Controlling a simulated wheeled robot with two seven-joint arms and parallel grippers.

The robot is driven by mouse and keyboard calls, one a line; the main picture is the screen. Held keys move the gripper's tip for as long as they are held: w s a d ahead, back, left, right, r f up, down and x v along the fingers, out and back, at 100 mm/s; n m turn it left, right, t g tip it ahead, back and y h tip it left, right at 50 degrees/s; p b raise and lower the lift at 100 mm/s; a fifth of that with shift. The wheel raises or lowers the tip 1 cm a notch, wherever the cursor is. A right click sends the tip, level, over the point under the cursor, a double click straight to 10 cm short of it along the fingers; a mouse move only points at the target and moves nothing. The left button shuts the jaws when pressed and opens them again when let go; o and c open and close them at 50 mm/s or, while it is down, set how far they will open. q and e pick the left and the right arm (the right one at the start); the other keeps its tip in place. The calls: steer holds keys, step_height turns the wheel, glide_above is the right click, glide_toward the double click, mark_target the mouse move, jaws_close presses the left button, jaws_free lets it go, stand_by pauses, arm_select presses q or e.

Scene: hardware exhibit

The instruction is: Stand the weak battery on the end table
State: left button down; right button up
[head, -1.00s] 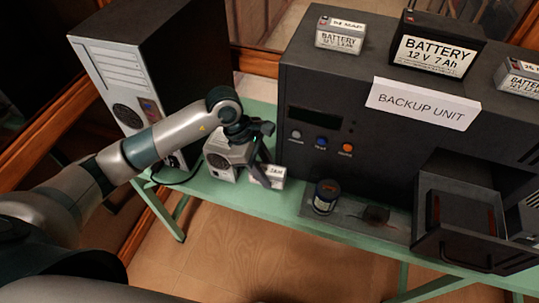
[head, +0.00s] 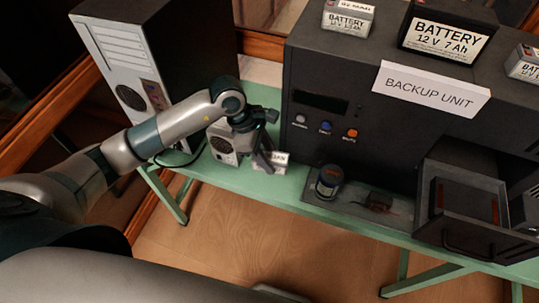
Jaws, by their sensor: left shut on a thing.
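My left gripper (head: 266,158) reaches over the green bench and is shut on a small battery (head: 281,160) with a white label. The gripper's dark fingers hide part of the battery, and the label is too small to read. The battery is at or just above the bench top; I cannot tell whether it touches. Other batteries stand on the backup unit: a small one (head: 347,20) at its left, a large black one (head: 443,40) in the middle and a small one (head: 526,66) at the right. I cannot make out which is weak. No end table is recognisable. My right gripper is not in view.
The black backup unit (head: 330,135) stands on the green bench (head: 222,172), with an open drawer (head: 462,205) at the right. A dark jar (head: 329,182) stands before it. A grey fan box (head: 221,146) and a computer tower (head: 130,60) are at the left.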

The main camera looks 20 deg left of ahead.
arm_select(q)
step_height(320, 180, down, 3)
steer(key=shift+f+b, duration=0.15)
steer(key=shift+b, duration=0.55)
steer(key=shift+f+b, duration=1.25)
steer(key=shift+f, duration=0.05)
steer(key=shift+f+b, duration=0.5)
steer(key=shift+b, duration=0.05)
steer(key=c, duration=1.2)
jaws_free()
steer(key=shift+o, duration=0.4)
